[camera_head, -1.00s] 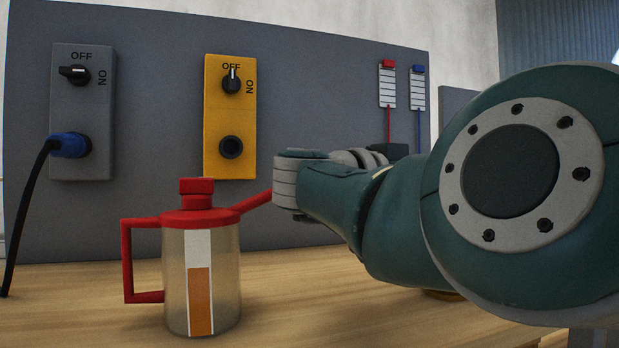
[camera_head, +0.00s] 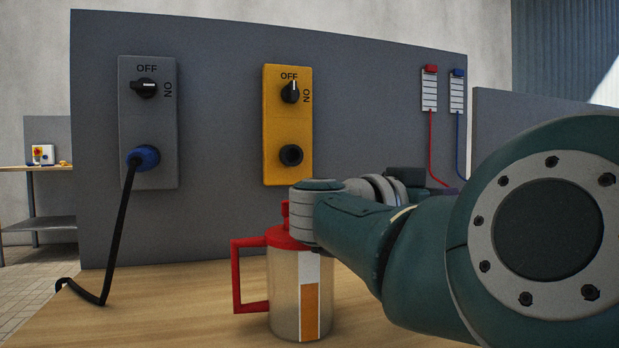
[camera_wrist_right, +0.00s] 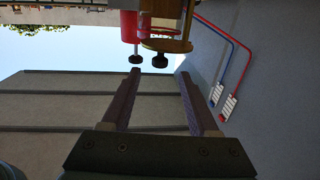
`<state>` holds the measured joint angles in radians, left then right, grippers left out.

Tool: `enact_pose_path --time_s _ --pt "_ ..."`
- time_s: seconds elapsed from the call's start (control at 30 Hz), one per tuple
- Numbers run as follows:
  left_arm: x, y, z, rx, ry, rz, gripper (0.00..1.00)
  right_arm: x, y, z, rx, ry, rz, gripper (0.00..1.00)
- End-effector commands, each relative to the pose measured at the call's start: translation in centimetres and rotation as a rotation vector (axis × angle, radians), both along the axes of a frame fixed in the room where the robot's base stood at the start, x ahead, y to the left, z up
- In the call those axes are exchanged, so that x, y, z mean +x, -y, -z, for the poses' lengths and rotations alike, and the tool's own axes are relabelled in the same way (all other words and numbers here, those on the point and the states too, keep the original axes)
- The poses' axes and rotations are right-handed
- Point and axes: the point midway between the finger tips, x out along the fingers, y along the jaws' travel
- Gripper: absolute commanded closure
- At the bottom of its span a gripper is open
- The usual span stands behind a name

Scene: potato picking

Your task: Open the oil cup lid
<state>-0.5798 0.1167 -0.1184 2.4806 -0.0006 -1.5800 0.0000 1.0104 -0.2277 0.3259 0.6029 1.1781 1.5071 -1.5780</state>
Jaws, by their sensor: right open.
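The oil cup (camera_head: 284,295) stands upright on the wooden table. It has a metallic body with a white and orange stripe, a red handle on the left and a red lid (camera_head: 282,236). My right arm covers part of the lid and hides the spout in the head view. The lid looks closed. My right gripper (camera_wrist_right: 160,75) is open and empty in the wrist view; its fingers cannot be made out in the head view. My left gripper is not in view.
A grey panel (camera_head: 220,120) stands behind the cup, with a grey switch box (camera_head: 150,110), a yellow switch box (camera_head: 287,120) and a black cable (camera_head: 122,225). Red and black-knobbed parts (camera_wrist_right: 155,30) show beyond the fingertips.

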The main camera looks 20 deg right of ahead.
Motion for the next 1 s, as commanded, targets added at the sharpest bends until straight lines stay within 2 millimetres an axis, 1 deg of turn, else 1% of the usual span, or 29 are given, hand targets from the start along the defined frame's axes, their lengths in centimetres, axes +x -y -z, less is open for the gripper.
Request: enact_pose_path --time_s 0.07,0.37,0.47,0.53,0.57,0.67,0.77,0.8,0.87,0.9,0.93,0.97,1.0 --pt "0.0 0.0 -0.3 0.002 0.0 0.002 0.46 -0.1 0.1 -0.1 0.0 0.0 0.001 0.39" --pt "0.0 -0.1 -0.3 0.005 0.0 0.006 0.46 -0.1 0.1 0.1 0.0 0.001 0.001 0.41" --pt "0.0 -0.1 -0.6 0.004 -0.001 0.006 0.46 -0.1 0.3 -0.2 -0.006 0.012 -0.007 0.52" --pt "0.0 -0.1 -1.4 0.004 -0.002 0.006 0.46 0.2 0.7 -0.7 -0.024 0.045 -0.034 0.6" --pt "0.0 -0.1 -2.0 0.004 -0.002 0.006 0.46 0.4 1.0 -1.1 -0.034 0.068 -0.054 0.63" --pt "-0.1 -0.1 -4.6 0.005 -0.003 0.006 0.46 1.2 2.2 -2.9 -0.087 0.181 -0.169 0.74" --pt "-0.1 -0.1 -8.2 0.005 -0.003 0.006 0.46 2.1 3.0 -5.6 -0.142 0.324 -0.376 0.86" --pt "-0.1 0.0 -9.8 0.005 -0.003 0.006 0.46 2.4 2.8 -6.8 -0.15 0.376 -0.484 0.9" --pt "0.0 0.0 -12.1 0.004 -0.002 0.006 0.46 2.6 2.2 -8.0 -0.133 0.444 -0.656 0.97" --pt "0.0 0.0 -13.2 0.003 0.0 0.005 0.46 2.3 1.7 -8.1 -0.097 0.484 -0.757 1.0" --pt "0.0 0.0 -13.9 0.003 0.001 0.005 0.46 1.8 1.4 -7.8 -0.054 0.518 -0.821 1.0" --pt "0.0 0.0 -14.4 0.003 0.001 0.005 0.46 1.1 1.3 -7.2 0.001 0.558 -0.872 1.0" --pt "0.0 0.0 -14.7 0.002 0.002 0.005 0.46 -0.1 1.5 -6.1 0.083 0.622 -0.912 1.0"
